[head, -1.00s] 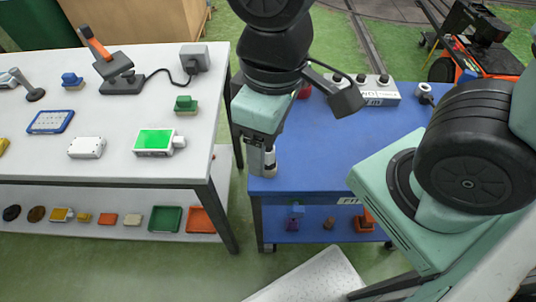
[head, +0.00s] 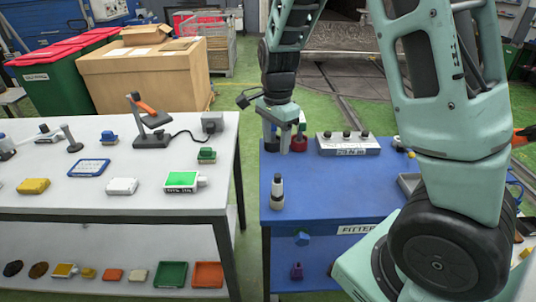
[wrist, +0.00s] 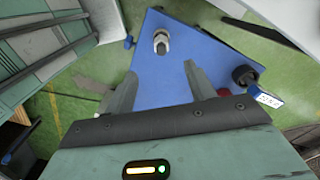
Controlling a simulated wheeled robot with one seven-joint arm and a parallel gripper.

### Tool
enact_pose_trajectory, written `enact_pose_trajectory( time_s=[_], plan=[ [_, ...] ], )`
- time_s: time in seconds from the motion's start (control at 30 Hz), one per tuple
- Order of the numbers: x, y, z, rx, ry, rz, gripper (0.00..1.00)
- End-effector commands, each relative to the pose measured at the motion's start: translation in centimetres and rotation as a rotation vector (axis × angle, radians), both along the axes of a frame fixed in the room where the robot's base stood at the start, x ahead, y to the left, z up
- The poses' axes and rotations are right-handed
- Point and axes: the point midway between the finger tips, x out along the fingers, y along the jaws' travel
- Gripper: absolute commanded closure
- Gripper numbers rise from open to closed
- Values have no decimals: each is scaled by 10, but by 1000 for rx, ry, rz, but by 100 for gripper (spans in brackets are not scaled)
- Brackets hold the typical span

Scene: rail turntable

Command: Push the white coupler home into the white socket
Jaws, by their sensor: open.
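A small upright cylinder (head: 277,192) in black, white and grey stands at the left front of the blue table (head: 330,195). It shows from above in the wrist view (wrist: 162,42), with a pale ring at its top. I cannot tell whether it is the white coupler, the white socket or both joined. My gripper (head: 285,137) is behind and above it, apart from it. In the wrist view my gripper (wrist: 160,85) has its two fingers spread with nothing between them. No other white coupler or socket can be made out clearly.
A grey box with several knobs (head: 348,146) stands at the blue table's back. The blue table's front middle is clear.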

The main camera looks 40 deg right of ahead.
Motion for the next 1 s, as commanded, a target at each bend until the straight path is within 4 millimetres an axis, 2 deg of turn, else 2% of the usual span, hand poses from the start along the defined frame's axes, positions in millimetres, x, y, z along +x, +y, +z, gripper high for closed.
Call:
enact_pose_trajectory(
  time_s=[0.03,0.1,0.27,1.0],
  plan=[
    [3,-10,-1,-9,1,-53,45],
    [5,-18,-4,-16,2,-98,45],
    [5,-21,-16,-18,3,-112,45],
    [4,-19,-150,-15,4,-106,45]
  ],
)
